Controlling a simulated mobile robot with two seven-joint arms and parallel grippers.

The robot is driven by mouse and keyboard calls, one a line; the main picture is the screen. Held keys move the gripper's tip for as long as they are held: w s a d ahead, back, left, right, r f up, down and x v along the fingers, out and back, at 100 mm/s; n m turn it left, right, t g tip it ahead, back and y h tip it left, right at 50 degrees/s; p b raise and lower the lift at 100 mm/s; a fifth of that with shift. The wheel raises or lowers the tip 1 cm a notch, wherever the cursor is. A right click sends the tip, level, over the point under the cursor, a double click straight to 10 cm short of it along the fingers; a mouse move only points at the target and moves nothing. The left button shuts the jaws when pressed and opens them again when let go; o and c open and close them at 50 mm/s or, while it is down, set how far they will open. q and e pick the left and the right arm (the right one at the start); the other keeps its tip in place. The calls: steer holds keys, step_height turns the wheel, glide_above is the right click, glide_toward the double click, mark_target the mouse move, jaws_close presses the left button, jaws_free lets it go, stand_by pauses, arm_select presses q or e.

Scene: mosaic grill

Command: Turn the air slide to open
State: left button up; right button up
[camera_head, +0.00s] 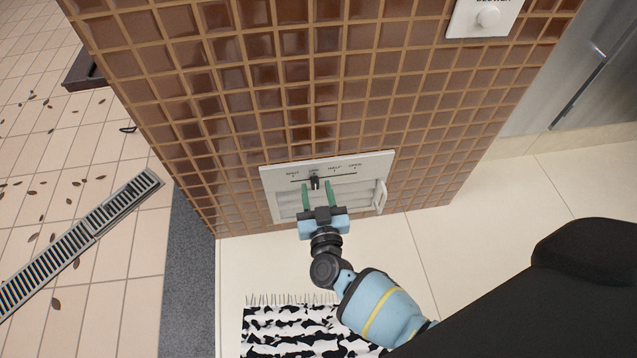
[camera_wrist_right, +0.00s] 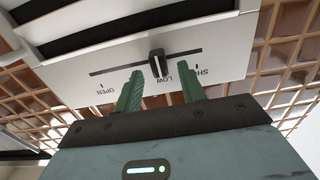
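The air slide is a white panel (camera_head: 270,187) low on the brown tiled wall, with a slot marked SHUT, LOW, HALF and OPEN from left to right. Its small black knob (camera_head: 314,183) stands at LOW; it also shows in the right wrist view (camera_wrist_right: 158,63). My right gripper (camera_head: 316,188) is in front of the panel with its two green fingers apart, one on each side of the knob. In the right wrist view the gripper (camera_wrist_right: 161,77) has gaps between both fingers and the knob. My left gripper is not in view.
A white handle (camera_head: 381,197) sticks out at the panel's right side. A white plate with a round knob (camera_head: 488,17) is higher on the wall. A black-and-white rug (camera_head: 290,330) lies on the floor below. A drain grate (camera_head: 75,240) is at the left.

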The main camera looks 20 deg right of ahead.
steer(key=shift+w, duration=0.35)
jaws_close()
steer(key=shift+d, duration=0.15)
